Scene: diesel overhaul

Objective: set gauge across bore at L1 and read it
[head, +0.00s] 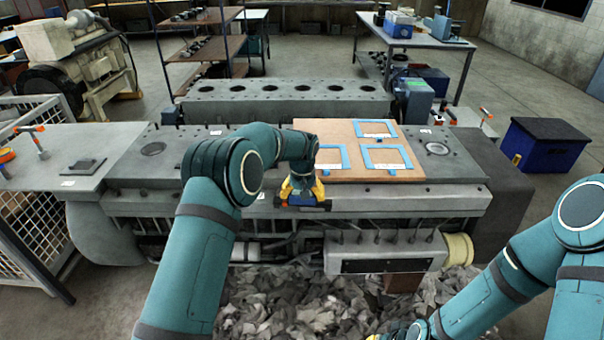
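The engine block (240,200) lies across the middle of the head view. An open bore (153,149) shows at its left end and another bore (437,148) at its right end. I cannot read which is L1. My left gripper (302,203) points down near the block's front edge, left of the brown board. A dark bar-like shape lies across its yellow fingers; I cannot tell whether it is a held gauge or fingertips. My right gripper (405,334) is partly cut off at the bottom edge, so its fingers are unclear. I cannot identify a gauge for certain.
A brown board (425,172) with blue frames (386,157) covers the block's middle. A bench (35,165) at left holds a dark plate (82,166) and orange-handled tools (30,129). Behind is a cylinder head (285,100). A blue crate (545,145) stands at right; rags (290,300) lie below.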

